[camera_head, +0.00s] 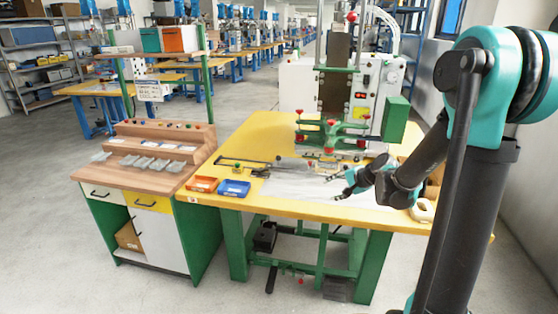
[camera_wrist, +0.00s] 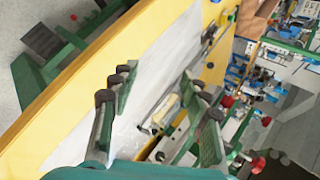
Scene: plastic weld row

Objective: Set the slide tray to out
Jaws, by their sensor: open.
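A flat pale grey-white sheet-like surface (camera_head: 290,187) lies on the yellow worktable, in front of the welding press; I cannot tell whether it is the slide tray. It also shows in the wrist view (camera_wrist: 150,72). A pale bar-like part (camera_wrist: 165,109) shows between my fingers in the wrist view, seemingly at the press's foot. My gripper (camera_head: 343,184) is open and empty, above the right part of the pale surface, with its fingers pointing left in the head view. In the wrist view its two fingers (camera_wrist: 158,76) are spread wide. My arm hides the table's right end.
The press (camera_head: 350,95) with its green clamp frame (camera_head: 330,135) stands behind the pale surface. An orange bin (camera_head: 203,184) and a blue bin (camera_head: 234,188) sit at the table's left. A white tape roll (camera_head: 423,210) lies near the right front edge. A wooden-topped cabinet (camera_head: 155,175) adjoins the left.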

